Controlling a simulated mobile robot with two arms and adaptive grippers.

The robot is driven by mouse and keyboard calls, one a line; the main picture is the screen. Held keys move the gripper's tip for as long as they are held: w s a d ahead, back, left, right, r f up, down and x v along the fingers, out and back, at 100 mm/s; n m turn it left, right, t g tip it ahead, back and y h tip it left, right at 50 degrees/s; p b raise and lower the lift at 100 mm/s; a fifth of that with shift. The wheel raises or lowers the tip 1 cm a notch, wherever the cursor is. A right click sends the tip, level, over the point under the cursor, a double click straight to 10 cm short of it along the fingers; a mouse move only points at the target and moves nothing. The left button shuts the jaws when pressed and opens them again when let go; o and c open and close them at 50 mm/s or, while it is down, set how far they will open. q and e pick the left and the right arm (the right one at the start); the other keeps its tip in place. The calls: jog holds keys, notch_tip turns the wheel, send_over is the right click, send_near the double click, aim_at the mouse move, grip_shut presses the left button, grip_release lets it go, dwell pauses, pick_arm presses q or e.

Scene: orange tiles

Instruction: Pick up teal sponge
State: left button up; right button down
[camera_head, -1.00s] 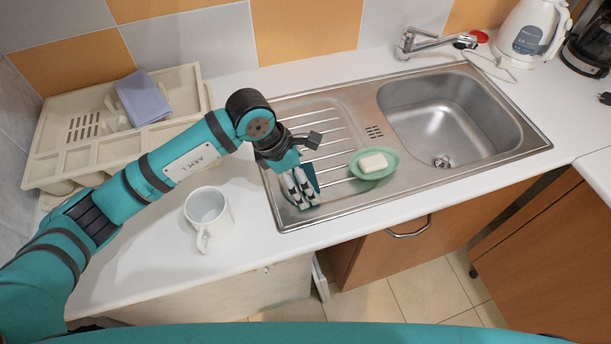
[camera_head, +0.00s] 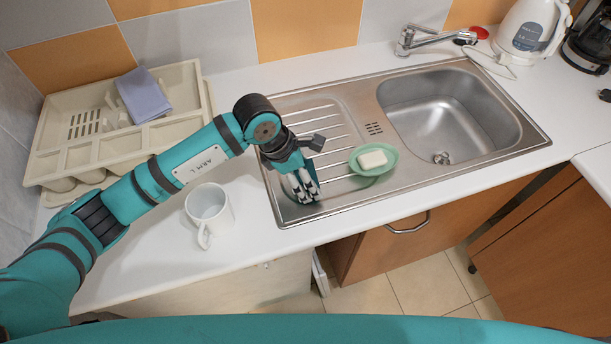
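No teal sponge is clearly visible now; the gripper covers the spot where a dark teal patch showed earlier. Whether the fingers are apart or closed on something is unclear from this angle. My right gripper is out of view.
A green dish (camera_head: 384,169) with white soap (camera_head: 372,160) lies just right of the gripper. A white mug (camera_head: 211,213) stands left, near the counter edge. A beige tray (camera_head: 45,165) holds a lavender cloth (camera_head: 143,95). The sink basin (camera_head: 425,115) is at the right.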

aim_at(311, 173)
pick_arm(q)
jog(key=shift+r, duration=0.1)
jog(key=shift+r+b, duration=0.4)
jog(key=shift+r, duration=0.1)
notch_tip(311, 173, up, 2)
jog(key=shift+r+b, duration=0.15)
jog(key=shift+b, duration=0.45)
jog(key=s+d+b, duration=0.2)
jog(key=s+d, duration=0.2)
jog(key=s, duration=0.2)
jog(key=s+d+r+b, duration=0.1)
jog(key=s+d+b, duration=0.1)
jog(key=s+d, duration=0.2)
jog(key=s, duration=0.3)
jog(key=shift+s+d+r, duration=0.2)
jog(key=shift+d+r, duration=0.1)
jog(key=shift+d, duration=0.1)
